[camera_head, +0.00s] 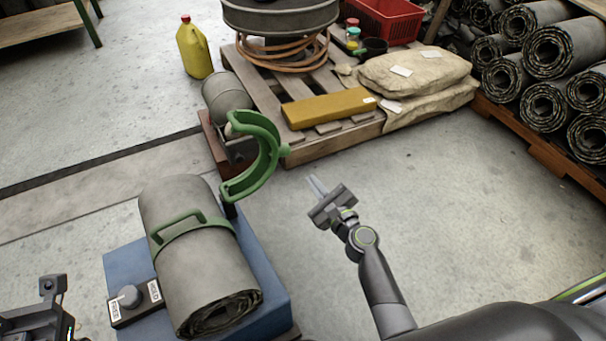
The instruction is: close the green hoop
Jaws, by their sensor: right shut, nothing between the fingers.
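The green hoop (266,155) is a thick C-shaped arc that stands raised and open behind the sheet roll, its lower end by a dark mount at the blue block's edge. A small knob sticks out on its right side. The grey sheet roll (222,266) lies on the blue block (262,262), with a thin green band with a handle (178,227) across it. My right gripper (316,186) is shut and empty, right of the hoop and apart from it. Part of my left gripper (48,300) shows at the lower left corner; its fingers are not clear.
A dial box (130,300) with labels sits at the block's left. Behind the hoop is a pallet (318,143) with a yellow bar (328,107), sacks (415,72) and a coiled hose. A yellow jug (194,50) stands left. The floor right of my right gripper is clear.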

